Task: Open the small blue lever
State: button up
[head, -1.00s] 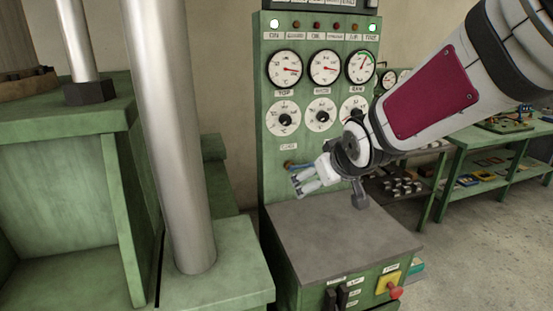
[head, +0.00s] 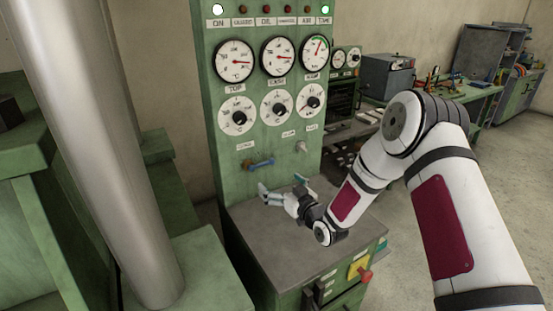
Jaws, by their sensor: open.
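The small blue lever (head: 261,163) is on the front of the green panel, below the dials. It lies roughly level, running right from a brownish pivot at its left end. My gripper (head: 281,184) is open and empty, just above the grey top of the cabinet. It is below and to the right of the lever, apart from it in the picture. Its fingers are spread toward the panel. The lever is in plain view, with nothing in front of it.
A pale knob (head: 301,147) sticks out to the right of the lever. The grey cabinet top (head: 270,240) lies under my gripper. A thick metal column (head: 95,150) stands at the left. A red push button (head: 366,276) is on the cabinet's front.

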aim_at(262, 165)
jog(key=x, duration=0.9)
jog(key=b+x, duration=0.1)
jog(key=x, duration=0.3)
jog(key=shift+w+d, duration=0.1)
jog(key=shift+w, duration=0.35)
jog(key=c, duration=1.5)
jog(key=shift+o, duration=0.2)
jog(key=shift+f+m, duration=0.1)
jog(key=shift+m, duration=0.2)
